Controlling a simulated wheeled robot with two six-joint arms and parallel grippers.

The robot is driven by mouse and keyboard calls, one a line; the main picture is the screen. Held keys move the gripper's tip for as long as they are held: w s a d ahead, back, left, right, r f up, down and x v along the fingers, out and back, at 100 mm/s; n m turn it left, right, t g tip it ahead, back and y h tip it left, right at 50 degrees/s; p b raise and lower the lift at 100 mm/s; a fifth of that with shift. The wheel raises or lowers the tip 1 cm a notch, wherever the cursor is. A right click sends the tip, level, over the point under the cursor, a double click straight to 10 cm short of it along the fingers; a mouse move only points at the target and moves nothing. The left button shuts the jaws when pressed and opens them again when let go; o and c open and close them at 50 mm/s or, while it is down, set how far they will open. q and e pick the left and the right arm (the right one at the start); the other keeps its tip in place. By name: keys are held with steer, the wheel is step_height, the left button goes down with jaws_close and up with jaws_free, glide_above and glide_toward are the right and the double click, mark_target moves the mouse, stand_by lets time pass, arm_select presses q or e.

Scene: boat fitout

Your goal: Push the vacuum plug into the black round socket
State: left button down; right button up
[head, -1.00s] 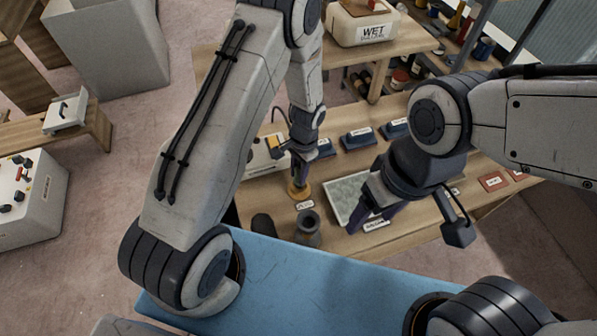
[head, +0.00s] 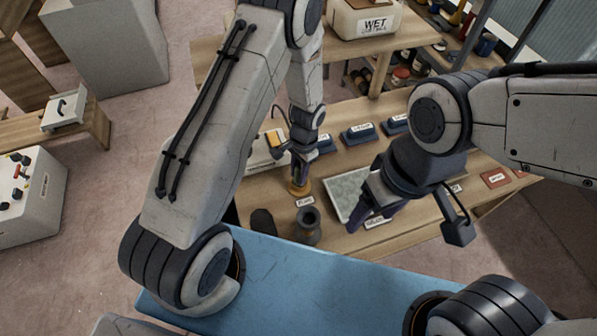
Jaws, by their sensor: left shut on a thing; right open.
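My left gripper (head: 299,178) points down over the bench and is shut. At its fingertips is a small brass-coloured round piece (head: 298,189), apparently the vacuum plug; the fingers hide its upper part. A dark round upright piece with an open top (head: 307,226), probably the black round socket, stands nearer me at the bench's front. A flat black rounded piece (head: 262,222) lies left of it. My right gripper (head: 366,216) is open and empty, beside a pale tray and well right of the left gripper.
The pale speckled tray (head: 345,190) lies on the wooden bench (head: 440,200). Several blue labelled blocks (head: 357,134) stand behind it. A red labelled piece (head: 495,178) is at the right. A blue surface (head: 300,285) lies in front, and a shelf rises behind.

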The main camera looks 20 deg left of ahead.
arm_select(q)
steer(key=c, duration=0.5)
jaws_free()
